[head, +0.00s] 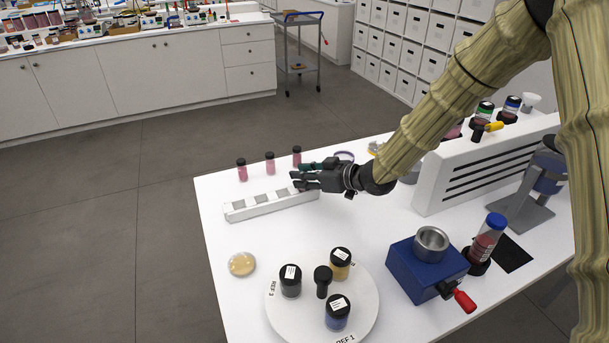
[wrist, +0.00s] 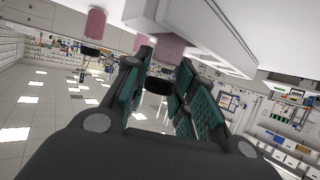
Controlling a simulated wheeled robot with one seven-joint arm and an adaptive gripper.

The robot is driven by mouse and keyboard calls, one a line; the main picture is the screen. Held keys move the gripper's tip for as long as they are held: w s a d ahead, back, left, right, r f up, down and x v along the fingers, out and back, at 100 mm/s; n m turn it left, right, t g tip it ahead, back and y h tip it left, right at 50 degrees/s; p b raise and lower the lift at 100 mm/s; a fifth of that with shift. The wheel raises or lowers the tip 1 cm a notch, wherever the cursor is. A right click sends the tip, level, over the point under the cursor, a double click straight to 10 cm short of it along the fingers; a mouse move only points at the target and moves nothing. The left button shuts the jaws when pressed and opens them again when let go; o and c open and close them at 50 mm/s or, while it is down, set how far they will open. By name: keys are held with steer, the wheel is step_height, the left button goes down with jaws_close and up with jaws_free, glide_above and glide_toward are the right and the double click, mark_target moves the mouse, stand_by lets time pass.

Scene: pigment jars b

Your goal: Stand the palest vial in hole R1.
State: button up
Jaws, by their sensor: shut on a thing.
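Three pink vials with black caps (head: 242,170) (head: 270,163) (head: 297,158) stand in a row behind the white rack (head: 250,211). The rack is a long low block with grey squares on top; its hole labels are not readable. My gripper (head: 301,181), dark with green pads, is at the rack's right end. In the inverted wrist view, the gripper (wrist: 160,90) is shut on a pink vial (wrist: 170,48) with a dark cap. Fingers hide this vial in the head view. Whether its foot is in a hole, I cannot tell. Another pink vial (wrist: 95,24) stands apart at the left.
A round white turntable (head: 280,310) with several jars is at the front. A yellow dish (head: 242,264) lies left of it. A blue device (head: 425,270) with a metal cup and a slotted white panel (head: 480,170) stand at right.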

steer(key=shift+f, duration=0.3)
steer(key=o, duration=1)
steer(key=v, duration=1.2)
